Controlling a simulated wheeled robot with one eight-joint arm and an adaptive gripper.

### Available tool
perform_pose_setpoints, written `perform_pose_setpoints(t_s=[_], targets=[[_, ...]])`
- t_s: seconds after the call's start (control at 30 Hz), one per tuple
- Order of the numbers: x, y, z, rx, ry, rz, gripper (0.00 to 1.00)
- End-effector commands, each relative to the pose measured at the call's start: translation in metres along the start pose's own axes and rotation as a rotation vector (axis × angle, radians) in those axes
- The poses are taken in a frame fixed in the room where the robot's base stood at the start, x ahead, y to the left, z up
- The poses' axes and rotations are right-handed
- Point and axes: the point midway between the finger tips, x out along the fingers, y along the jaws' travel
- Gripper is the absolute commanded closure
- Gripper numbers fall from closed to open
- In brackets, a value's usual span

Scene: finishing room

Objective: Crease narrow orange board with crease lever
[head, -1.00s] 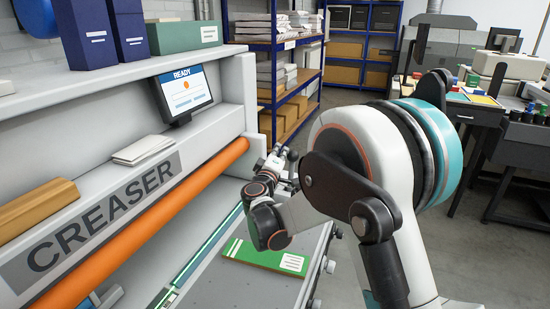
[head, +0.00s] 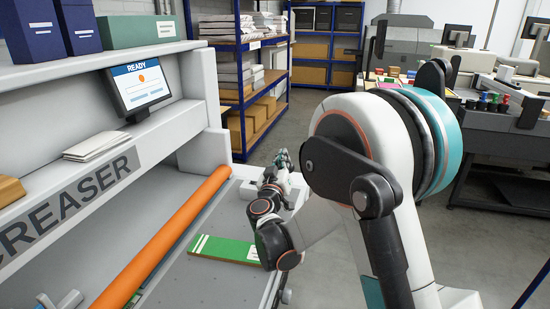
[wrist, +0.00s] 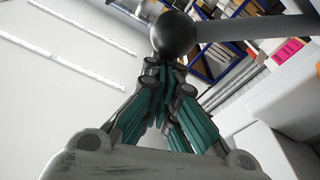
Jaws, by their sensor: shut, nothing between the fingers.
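My gripper (head: 281,160) is at the far end of the creaser's bed in the head view, small and partly hidden by my arm. In the wrist view its green fingers (wrist: 167,72) are closed together with nothing between them. A black ball knob (wrist: 173,35) on a grey bar is right at the fingertips; I cannot tell if they touch. A long orange bar (head: 165,242) lies across the creaser, out from its lettered front. No separate narrow orange board is clearly visible. A green board (head: 222,249) with white stripes and label lies flat on the grey bed, partly behind my arm.
The creaser's screen (head: 142,85) reads READY. White sheets (head: 97,146) lie on its ledge, and boxes (head: 137,31) stand on top. Blue shelving (head: 245,90) is behind. A dark bench (head: 510,138) with small coloured items stands right. Open floor lies between bench and creaser.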

Motion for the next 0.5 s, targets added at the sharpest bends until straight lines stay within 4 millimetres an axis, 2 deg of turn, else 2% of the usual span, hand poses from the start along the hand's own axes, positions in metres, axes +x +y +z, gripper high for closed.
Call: perform_pose_setpoints(t_s=[0.2, 0.5], targets=[[-0.002, 0.006, 0.011, -0.002, 0.000, 0.000, 1.00], [-0.003, 0.009, 0.016, -0.001, -0.002, 0.001, 1.00]])
